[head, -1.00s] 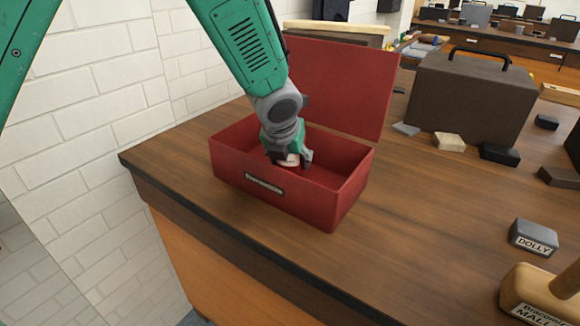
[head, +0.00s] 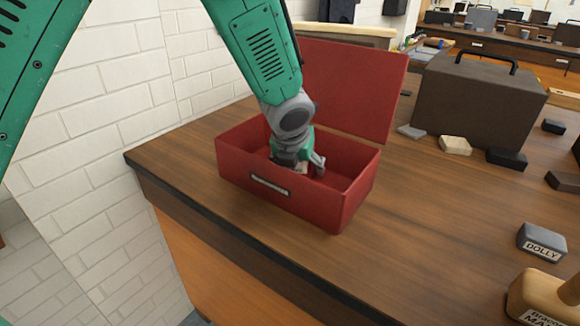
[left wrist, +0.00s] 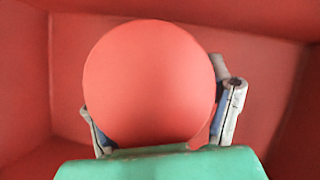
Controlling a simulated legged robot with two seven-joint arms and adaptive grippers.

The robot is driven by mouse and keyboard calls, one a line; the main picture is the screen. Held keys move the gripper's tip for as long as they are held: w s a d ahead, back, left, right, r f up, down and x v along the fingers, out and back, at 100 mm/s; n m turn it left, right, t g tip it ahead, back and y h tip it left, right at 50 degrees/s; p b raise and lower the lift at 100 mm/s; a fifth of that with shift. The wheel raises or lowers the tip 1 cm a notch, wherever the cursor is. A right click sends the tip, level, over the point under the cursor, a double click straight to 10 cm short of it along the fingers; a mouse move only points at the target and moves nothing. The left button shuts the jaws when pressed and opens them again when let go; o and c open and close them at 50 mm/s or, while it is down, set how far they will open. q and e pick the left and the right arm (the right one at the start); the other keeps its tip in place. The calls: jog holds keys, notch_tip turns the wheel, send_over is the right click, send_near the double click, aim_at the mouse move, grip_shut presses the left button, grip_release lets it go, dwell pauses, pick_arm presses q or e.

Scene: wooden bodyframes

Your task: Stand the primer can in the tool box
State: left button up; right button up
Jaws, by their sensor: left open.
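The red tool box (head: 238,183) stands on the wooden bench with its lid up at the back. My left gripper (head: 300,164) reaches down inside it. In the left wrist view, the round, plain red top of the primer can (left wrist: 148,80) lies between the two fingers, inside the box's red walls. The fingers are open, one on each side of the can. The can looks upright, but its base is hidden. In the head view the gripper and the box's front wall hide most of the can. My right gripper is not in view.
A large dark case (head: 475,97) stands behind and right of the box. Several small blocks lie near it, including a pale one (head: 455,145). A block marked DOLLY (head: 541,243) and a wooden mallet (head: 545,298) are at the right.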

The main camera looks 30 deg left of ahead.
pick_arm(q)
jog(key=p+v, duration=0.2)
jog(key=v, duration=0.9)
jog(key=shift+d+r+p, duration=0.25)
jog(key=shift+p, duration=0.15)
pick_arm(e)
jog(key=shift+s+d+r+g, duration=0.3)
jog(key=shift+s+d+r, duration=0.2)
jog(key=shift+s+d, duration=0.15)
pick_arm(q)
jog(key=shift+w, duration=0.15)
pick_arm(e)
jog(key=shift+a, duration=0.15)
